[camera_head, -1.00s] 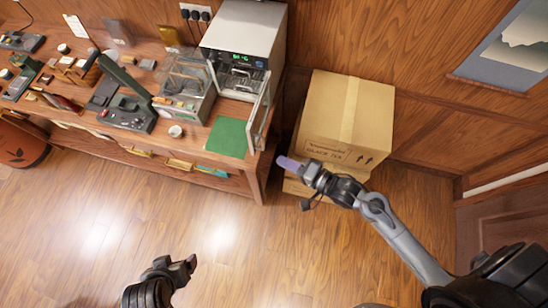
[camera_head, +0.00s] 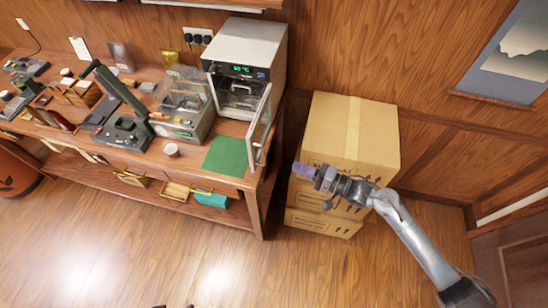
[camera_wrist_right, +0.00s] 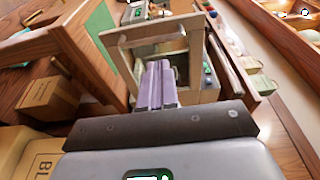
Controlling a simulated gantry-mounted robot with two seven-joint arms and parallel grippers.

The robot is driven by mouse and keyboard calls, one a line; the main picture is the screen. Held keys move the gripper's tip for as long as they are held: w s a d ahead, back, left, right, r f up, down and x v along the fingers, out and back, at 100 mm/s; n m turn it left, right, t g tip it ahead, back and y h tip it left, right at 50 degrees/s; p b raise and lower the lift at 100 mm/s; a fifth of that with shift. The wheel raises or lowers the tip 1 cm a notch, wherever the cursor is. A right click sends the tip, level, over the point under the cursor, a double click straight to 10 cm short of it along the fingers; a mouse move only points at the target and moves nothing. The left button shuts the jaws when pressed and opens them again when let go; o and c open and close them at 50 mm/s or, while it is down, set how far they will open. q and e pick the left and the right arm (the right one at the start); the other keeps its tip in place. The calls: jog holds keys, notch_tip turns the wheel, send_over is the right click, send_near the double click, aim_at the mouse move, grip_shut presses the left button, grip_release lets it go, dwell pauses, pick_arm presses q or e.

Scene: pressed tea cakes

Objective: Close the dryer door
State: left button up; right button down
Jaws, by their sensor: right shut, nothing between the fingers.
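The dryer (camera_head: 245,45) is a pale box with a green lit display, at the right end of the bench. Its glass door (camera_head: 259,130) stands open, swung out toward me at the right of the green mat. My right gripper (camera_head: 302,170) is shut and empty, just right of the door and apart from it in the head view. In the right wrist view its purple fingers (camera_wrist_right: 157,85) overlap the pale door frame (camera_wrist_right: 120,55); contact cannot be told. Of my left gripper only a dark sliver shows at the bottom edge of the head view.
Stacked cardboard boxes (camera_head: 350,130) stand right of the bench, close behind my right gripper. A green mat (camera_head: 226,156), a white cup (camera_head: 171,149) and a clear-covered machine (camera_head: 185,105) are on the bench. The floor in front is clear.

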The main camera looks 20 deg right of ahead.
jog(key=x, duration=0.9)
jog(key=shift+a, duration=0.3)
jog(key=shift+w, duration=0.1)
